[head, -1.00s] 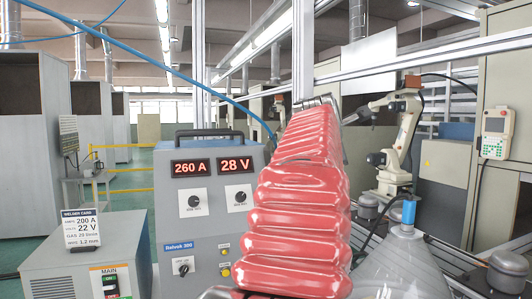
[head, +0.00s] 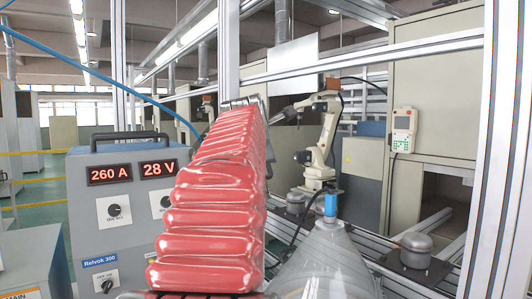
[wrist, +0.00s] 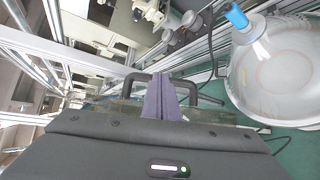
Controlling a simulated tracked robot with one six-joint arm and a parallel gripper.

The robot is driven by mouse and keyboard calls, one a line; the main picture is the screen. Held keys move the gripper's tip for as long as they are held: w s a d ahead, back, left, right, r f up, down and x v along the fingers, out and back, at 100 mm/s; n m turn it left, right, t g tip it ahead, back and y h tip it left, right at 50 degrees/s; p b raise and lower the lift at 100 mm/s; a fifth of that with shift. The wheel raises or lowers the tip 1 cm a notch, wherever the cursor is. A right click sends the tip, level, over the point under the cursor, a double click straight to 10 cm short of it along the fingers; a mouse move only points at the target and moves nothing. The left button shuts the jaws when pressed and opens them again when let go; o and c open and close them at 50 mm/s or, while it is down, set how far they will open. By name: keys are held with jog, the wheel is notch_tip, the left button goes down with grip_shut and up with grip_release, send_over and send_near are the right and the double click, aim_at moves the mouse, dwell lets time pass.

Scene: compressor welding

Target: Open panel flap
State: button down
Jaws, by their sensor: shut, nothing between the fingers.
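I cannot make out a panel flap in either view. My gripper (wrist: 160,97) shows in the wrist view with its two purple fingers together and nothing between them. In the head view my red-sleeved arm rises through the middle and hides the gripper's fingers. The grey welding power unit (head: 108,225) stands left of my arm, with 260 A and 28 V displays, knobs and a black top handle. My arm covers its right part. No contact between the fingers and anything shows.
A clear dome-like container with a blue cap (head: 331,203) stands right of my arm; it also shows in the wrist view (wrist: 237,17). Behind are a white industrial robot (head: 322,150), a cabinet with a teach pendant (head: 403,130) and aluminium rails. A frame post (head: 495,180) is at right.

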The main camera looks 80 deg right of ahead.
jog(key=v, duration=1.3)
jog(key=shift+w+f, duration=0.1)
jog(key=shift+w, duration=0.05)
